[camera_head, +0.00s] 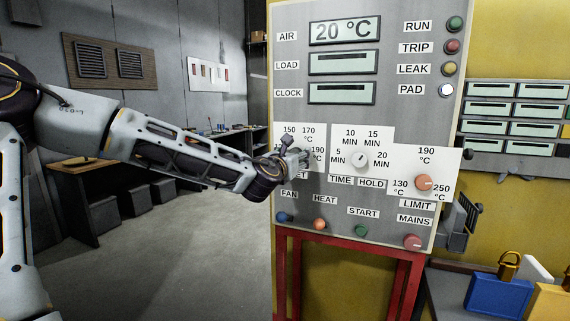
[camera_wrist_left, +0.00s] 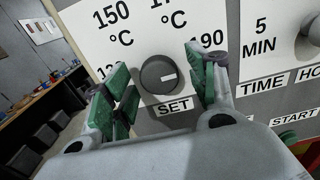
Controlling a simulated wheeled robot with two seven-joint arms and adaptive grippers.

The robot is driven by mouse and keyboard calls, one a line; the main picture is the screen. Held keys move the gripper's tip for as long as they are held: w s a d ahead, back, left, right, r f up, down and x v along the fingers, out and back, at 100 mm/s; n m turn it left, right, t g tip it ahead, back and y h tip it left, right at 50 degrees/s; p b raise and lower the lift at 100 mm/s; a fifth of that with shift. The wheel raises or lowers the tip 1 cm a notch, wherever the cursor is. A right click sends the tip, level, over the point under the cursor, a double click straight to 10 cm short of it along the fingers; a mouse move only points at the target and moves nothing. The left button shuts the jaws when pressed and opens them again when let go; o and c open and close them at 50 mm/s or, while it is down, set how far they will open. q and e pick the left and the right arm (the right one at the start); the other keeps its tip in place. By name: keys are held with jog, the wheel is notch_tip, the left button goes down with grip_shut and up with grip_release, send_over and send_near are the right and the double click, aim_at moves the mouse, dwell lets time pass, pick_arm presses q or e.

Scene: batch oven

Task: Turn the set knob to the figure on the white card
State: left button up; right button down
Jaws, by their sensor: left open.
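The set knob (camera_wrist_left: 158,75) is a round dark grey knob above the SET label in the left wrist view. Its white pointer mark points right, towards the side of the 190 °C figure. The figures 150, a partly cut-off 170 and 190 °C surround it. My left gripper (camera_wrist_left: 157,62) is open, with one green-padded finger on each side of the knob; I cannot tell whether they touch it. In the head view my left gripper (camera_head: 293,158) covers the set knob. I cannot make out a white card with a single target figure. My right gripper is out of view.
The oven panel (camera_head: 290,60) reads AIR 20 °C. The time knob (camera_head: 360,158) and orange limit knob (camera_head: 424,182) are right of my gripper. Buttons, including red MAINS (camera_head: 412,241), lie below.

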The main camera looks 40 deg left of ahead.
pick_arm(q)
jog(key=v, duration=1.1)
jog(key=shift+s, duration=0.35)
dwell(0.4)
dwell(0.5)
dwell(0.3)
